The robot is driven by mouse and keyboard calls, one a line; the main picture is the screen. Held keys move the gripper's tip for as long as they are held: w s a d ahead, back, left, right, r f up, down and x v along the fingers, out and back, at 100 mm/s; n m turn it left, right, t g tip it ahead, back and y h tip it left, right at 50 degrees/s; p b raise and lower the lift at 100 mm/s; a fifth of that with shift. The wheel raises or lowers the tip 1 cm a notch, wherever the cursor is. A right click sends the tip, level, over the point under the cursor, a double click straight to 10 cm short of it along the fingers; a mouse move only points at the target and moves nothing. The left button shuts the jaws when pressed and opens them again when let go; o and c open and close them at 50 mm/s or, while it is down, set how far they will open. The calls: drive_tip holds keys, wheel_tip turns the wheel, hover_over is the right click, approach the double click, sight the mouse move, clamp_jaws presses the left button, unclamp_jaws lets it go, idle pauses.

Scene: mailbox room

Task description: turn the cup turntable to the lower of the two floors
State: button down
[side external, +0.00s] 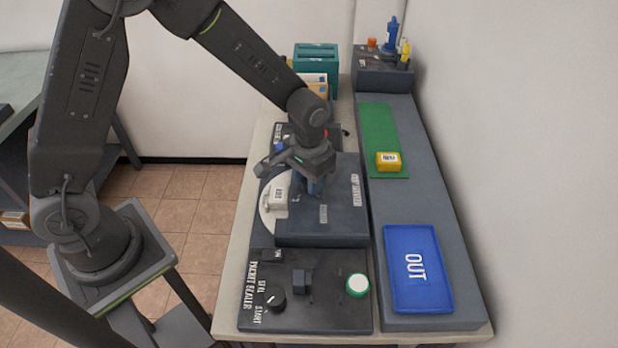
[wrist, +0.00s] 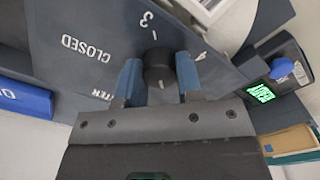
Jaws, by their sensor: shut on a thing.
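My gripper (side external: 315,185) reaches down onto the top of a dark grey housing (side external: 335,225) in the middle of the bench. In the wrist view my gripper (wrist: 159,72) has its two blue fingers closed on both sides of a round black knob (wrist: 159,66). White marks by the knob include a "3" and the word "CLOSED"; other lettering is partly hidden by the fingers. A pale round disc (side external: 266,222), apparently the turntable, shows at the housing's left edge, with a whitish labelled block (side external: 277,194) over it. No cup can be made out clearly.
On the right are a blue OUT tray (side external: 418,307) and a yellow box (side external: 388,161) on a green strip (side external: 379,125). A teal box (side external: 316,57) stands behind.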

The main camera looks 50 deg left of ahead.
idle(0.3)
drive_tip(key=c, duration=0.8)
unclamp_jaws()
drive_tip(key=shift+r, duration=6.95)
